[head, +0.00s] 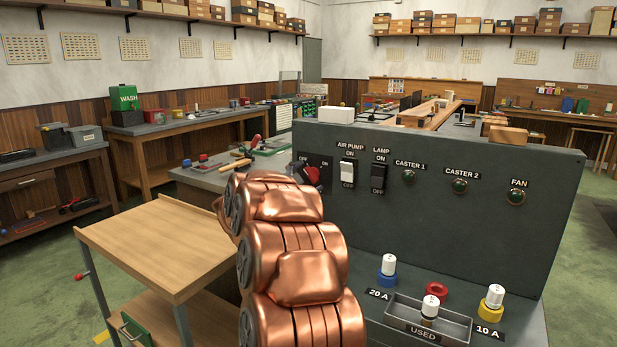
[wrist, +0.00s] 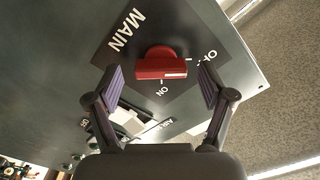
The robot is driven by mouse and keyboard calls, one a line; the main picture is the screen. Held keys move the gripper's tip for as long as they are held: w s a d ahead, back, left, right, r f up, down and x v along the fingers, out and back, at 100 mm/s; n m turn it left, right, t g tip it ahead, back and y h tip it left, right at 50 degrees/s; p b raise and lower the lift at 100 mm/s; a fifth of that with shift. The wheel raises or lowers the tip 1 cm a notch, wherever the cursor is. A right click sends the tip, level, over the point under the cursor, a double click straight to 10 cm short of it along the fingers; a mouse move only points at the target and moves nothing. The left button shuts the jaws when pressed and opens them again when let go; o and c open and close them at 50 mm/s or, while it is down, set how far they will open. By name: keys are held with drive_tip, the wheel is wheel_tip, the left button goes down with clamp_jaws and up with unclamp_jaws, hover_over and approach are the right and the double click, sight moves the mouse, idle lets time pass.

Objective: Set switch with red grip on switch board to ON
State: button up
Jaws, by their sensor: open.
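The switch with the red grip (wrist: 160,66) sits on a dark plate marked MAIN, with OFF and ON labels, on the grey switch board (wrist: 65,80). In the wrist view my gripper (wrist: 161,86) is open, with one finger on each side of the red grip and gaps to both. The grip lies crosswise in that view; I cannot tell for certain which label it points to. In the head view the red grip (head: 312,174) is partly hidden at the left of the board (head: 440,230), and my copper arm hides my gripper.
Right of the red grip are the AIR PUMP switch (head: 347,172), the LAMP switch (head: 378,178) and the CASTER 1, CASTER 2 and FAN lamps. Fuses and a USED tray (head: 395,308) stand on the ledge below. A wooden cart (head: 165,245) stands left of my arm.

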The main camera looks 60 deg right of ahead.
drive_tip(key=shift+d, duration=0.5)
drive_tip(key=c, duration=1.2)
